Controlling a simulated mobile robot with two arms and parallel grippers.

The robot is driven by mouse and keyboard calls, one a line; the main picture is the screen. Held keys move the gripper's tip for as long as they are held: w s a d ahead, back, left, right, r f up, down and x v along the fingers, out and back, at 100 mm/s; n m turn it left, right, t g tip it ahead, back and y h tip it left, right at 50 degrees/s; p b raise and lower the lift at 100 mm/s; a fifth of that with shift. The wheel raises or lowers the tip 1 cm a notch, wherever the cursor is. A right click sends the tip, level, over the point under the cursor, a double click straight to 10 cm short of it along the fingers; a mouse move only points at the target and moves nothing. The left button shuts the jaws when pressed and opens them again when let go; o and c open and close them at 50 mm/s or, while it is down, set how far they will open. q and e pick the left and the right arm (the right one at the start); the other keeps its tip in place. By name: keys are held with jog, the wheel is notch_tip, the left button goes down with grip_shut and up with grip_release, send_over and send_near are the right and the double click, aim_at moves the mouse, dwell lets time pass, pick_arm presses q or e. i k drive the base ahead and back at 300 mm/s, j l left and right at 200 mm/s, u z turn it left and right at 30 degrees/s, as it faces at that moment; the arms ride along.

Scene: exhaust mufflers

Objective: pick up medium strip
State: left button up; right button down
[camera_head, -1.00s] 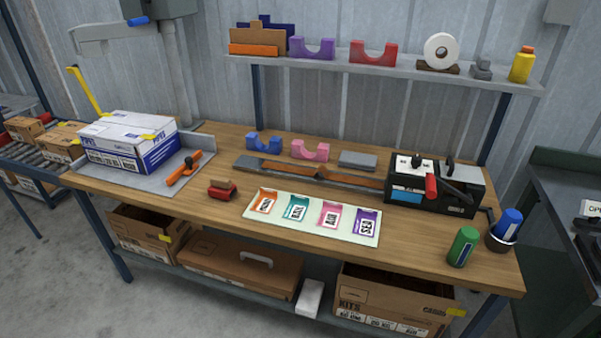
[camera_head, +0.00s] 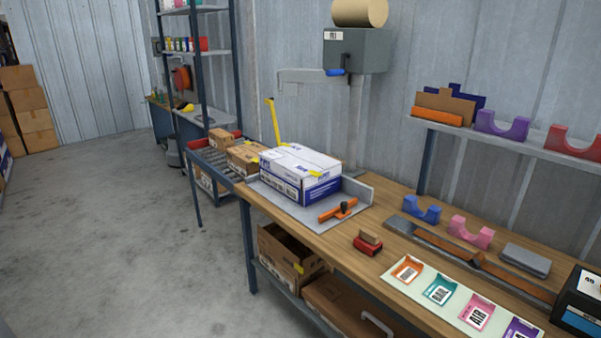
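No thing in view is clearly marked as the medium strip. A long grey bar (camera_head: 412,231) lies on the wooden workbench (camera_head: 330,244), with an orange strip (camera_head: 505,276) along it toward the right. I cannot tell whether either one is the medium strip. A card (camera_head: 402,284) with orange, teal, pink and purple labels lies in front of the bar. Neither of my grippers is in view.
A white and blue box (camera_head: 300,172) and an orange-handled tool (camera_head: 338,211) rest on a grey tray on the bench. Blue (camera_head: 422,210) and pink (camera_head: 471,232) cradles stand behind the bar. A roller conveyor (camera_head: 212,162) adjoins the bench. Open concrete floor (camera_head: 110,220) is at left.

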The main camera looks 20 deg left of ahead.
aim_at(547, 298)
jog(key=i+j+z, duration=0.7)
jog(key=i+j, duration=0.15)
jog(key=j, duration=0.15)
